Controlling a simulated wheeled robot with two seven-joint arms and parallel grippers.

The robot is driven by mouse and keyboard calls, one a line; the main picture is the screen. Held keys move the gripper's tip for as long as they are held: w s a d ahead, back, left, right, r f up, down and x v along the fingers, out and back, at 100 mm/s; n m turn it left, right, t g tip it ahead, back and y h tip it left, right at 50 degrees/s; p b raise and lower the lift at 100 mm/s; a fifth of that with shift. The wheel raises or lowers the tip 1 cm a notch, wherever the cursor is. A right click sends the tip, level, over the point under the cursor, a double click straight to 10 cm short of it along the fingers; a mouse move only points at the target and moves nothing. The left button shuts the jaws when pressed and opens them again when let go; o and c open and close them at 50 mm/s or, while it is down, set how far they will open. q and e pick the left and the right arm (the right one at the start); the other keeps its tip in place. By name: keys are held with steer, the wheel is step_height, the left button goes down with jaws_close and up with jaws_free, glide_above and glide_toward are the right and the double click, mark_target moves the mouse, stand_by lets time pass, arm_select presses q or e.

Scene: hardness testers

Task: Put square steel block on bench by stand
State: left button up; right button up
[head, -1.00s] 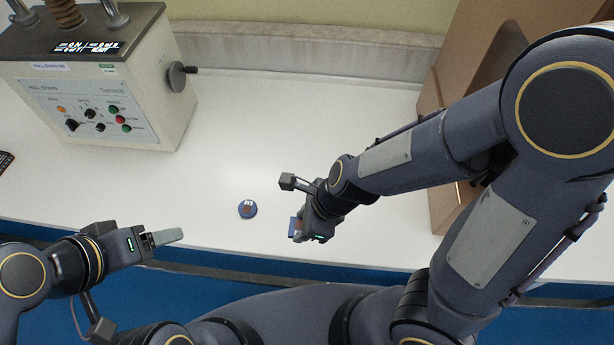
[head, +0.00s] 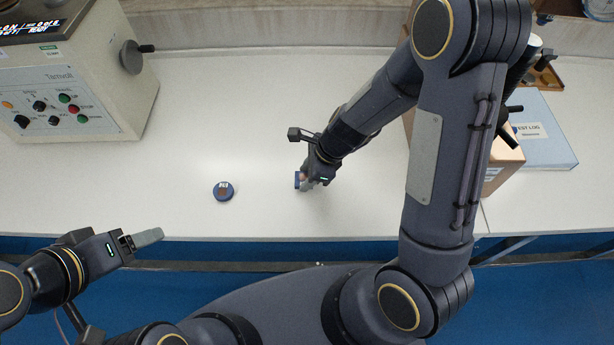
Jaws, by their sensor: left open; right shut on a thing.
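My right gripper (head: 306,182) is shut on a small blue-edged block (head: 297,180), taken to be the square steel block. Only its left side shows; the fingers hide the rest. It is low over or touching the white bench (head: 270,110); I cannot tell which. The stand (head: 80,90), a beige machine with knobs and coloured buttons, is at the far left. My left gripper (head: 146,238) is open and empty by the bench's front edge.
A cardboard box (head: 500,165), partly behind my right arm, stands on the bench at the right. A pale blue test log binder (head: 545,130) lies beyond it. The bench between the stand and my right gripper is clear apart from the disc.

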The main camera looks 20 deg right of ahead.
steer(key=shift+f, duration=0.25)
steer(key=shift+f, duration=0.25)
steer(key=o, duration=1.1)
steer(key=shift+r, duration=0.15)
